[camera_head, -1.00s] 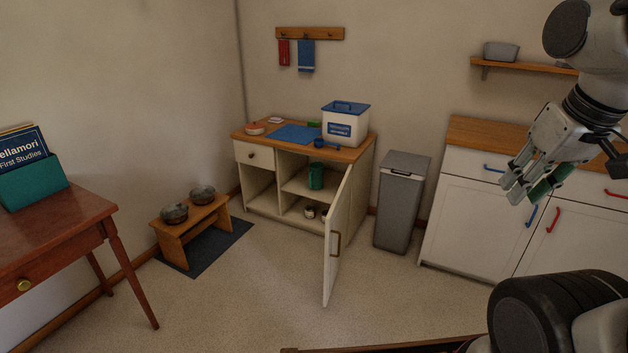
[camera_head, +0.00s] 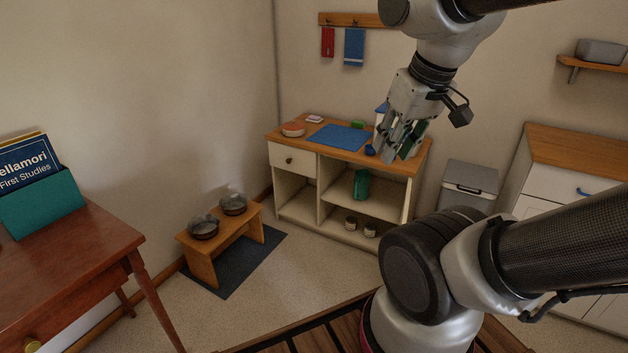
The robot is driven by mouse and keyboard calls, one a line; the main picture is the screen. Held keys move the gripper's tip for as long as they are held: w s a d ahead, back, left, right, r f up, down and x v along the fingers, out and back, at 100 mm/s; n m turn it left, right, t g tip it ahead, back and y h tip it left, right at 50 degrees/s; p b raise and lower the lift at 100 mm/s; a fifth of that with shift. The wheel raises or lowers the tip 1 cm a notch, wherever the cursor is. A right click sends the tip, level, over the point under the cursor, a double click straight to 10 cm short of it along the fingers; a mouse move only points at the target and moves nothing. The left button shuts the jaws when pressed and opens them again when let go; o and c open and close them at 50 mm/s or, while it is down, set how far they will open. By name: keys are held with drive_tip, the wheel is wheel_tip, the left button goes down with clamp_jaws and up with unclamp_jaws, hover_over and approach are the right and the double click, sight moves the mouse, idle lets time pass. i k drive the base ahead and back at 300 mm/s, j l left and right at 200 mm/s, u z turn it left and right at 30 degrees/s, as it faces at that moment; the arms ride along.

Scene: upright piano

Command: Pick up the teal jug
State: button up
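The teal jug (camera_head: 361,183) stands upright on the middle shelf inside the open-fronted part of the low cream cabinet (camera_head: 296,207). Its front is in clear view. My gripper (camera_head: 395,156) hangs fingers down, above and a little right of the jug in the picture, in front of the cabinet's wooden top. Its fingers look apart, with dark green surfaces on them, and I see nothing held. It is not touching the jug.
On the cabinet top are a blue mat (camera_head: 340,137), a red-lidded pan (camera_head: 293,129) and a box mostly hidden by my gripper. Small jars (camera_head: 351,222) stand below the jug. A bench with bowls (camera_head: 203,227) is left; a grey bin (camera_head: 470,180) is right. My arm hides the cabinet's door.

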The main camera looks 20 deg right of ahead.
sight(361, 183)
drive_tip(key=i, duration=0.55)
drive_tip(key=i+j+z, duration=0.1)
drive_tip(key=i, duration=0.4)
drive_tip(key=i+j+z, duration=0.1)
drive_tip(key=i+z, duration=0.35)
drive_tip(key=i+j+z, duration=0.25)
drive_tip(key=z, duration=0.15)
drive_tip(key=i+j+z, duration=0.3)
drive_tip(key=z, duration=0.15)
drive_tip(key=i+j+z, duration=0.25)
drive_tip(key=j+z, duration=0.2)
